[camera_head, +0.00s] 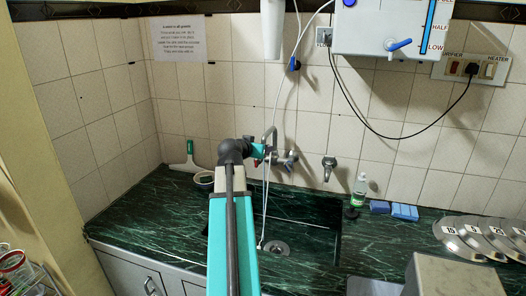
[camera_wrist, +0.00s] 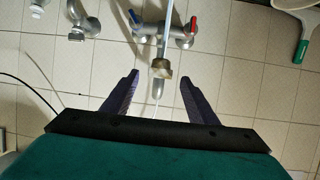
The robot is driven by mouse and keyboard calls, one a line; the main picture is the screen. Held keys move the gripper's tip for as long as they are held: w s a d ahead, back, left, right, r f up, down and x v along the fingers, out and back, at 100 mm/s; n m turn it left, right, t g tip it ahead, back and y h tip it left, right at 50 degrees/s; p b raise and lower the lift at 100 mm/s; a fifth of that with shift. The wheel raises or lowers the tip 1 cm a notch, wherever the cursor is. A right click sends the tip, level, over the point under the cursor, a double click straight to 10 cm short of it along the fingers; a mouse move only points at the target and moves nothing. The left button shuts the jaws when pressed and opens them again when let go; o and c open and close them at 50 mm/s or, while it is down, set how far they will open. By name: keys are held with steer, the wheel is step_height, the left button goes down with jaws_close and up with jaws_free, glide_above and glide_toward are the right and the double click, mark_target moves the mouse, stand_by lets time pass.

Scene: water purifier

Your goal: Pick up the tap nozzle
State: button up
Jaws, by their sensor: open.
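The mixer tap (camera_head: 284,158) is on the tiled wall above the sink, partly hidden by my arm. In the wrist view the tap (camera_wrist: 162,30) shows red and blue handles and a metal spout. A brass-coloured end piece (camera_wrist: 161,69), which looks like the nozzle, sits on it, with a pale thin hose (camera_wrist: 168,25) running by it. I cannot tell whether the hose is joined to it. My gripper (camera_wrist: 160,78) is open, its two dark fingers on either side of the nozzle with gaps. No contact shows. In the head view the fingers are hardly visible.
The sink (camera_head: 310,245) lies below, in a dark green counter (camera_head: 150,220). A second tap (camera_head: 329,165), a bottle (camera_head: 359,190) and blue sponges (camera_head: 404,211) are to the right. The purifier (camera_head: 390,28) hangs above with a cable.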

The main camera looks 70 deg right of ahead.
steer(key=shift+d, duration=0.1)
steer(key=shift+p+x, duration=1.25)
steer(key=shift+x, duration=1.3)
steer(key=c, duration=1.1)
steer(key=shift+b, duration=0.6)
steer(key=a+b, duration=0.5)
steer(key=a, duration=0.8)
steer(key=shift+a+b, duration=0.25)
steer(key=shift+b, duration=0.05)
